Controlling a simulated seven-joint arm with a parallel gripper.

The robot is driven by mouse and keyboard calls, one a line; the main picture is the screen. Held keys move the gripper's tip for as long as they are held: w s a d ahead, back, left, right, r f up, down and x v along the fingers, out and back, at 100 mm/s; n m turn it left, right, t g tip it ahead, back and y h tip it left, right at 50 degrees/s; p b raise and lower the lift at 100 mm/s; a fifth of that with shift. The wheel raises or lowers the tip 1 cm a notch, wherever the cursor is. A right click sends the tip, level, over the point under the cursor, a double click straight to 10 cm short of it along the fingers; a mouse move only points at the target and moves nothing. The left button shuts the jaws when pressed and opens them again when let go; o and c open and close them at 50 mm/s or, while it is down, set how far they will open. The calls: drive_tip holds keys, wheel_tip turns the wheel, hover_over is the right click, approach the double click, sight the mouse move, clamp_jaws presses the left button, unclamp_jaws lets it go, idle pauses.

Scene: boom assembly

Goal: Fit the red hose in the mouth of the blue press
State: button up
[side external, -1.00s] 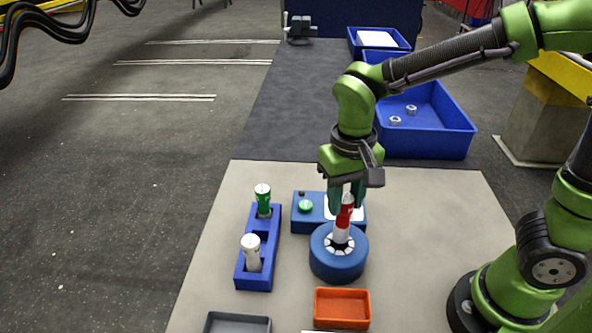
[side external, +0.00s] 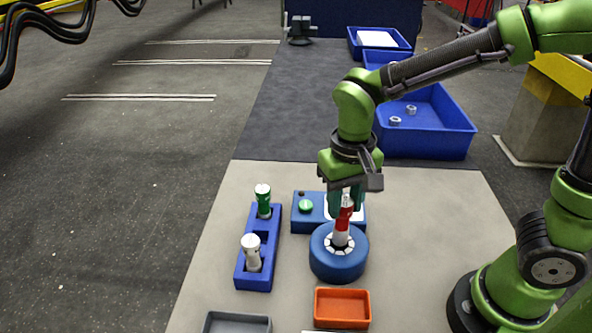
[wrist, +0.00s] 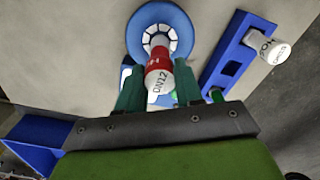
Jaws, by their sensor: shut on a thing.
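The red hose (side external: 343,218) has a red body and white ends, and stands nearly upright with a slight tilt. Its lower white end is at the central mouth of the round blue press (side external: 337,264), inside a ring of pale jaw segments. How deep it sits cannot be told. My gripper (side external: 346,200) is above the press, with its teal fingers shut on the upper part of the hose. In the wrist view, the hose (wrist: 158,66) shows its "DN12" end between the fingers, with the blue press (wrist: 183,22) beyond.
A blue rack (side external: 256,275) left of the press holds a green hose (side external: 263,198) and a white hose (side external: 251,252). A blue box with a green button (side external: 306,206) stands behind the press. An orange tray (side external: 342,309) and a grey tray (side external: 237,323) lie in front.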

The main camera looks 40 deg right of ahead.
sight(342, 222)
drive_tip(key=shift+f, duration=0.4)
idle(0.8)
drive_tip(key=shift+f, duration=2.25)
drive_tip(key=o, duration=1.1)
drive_tip(key=shift+r, duration=3.5)
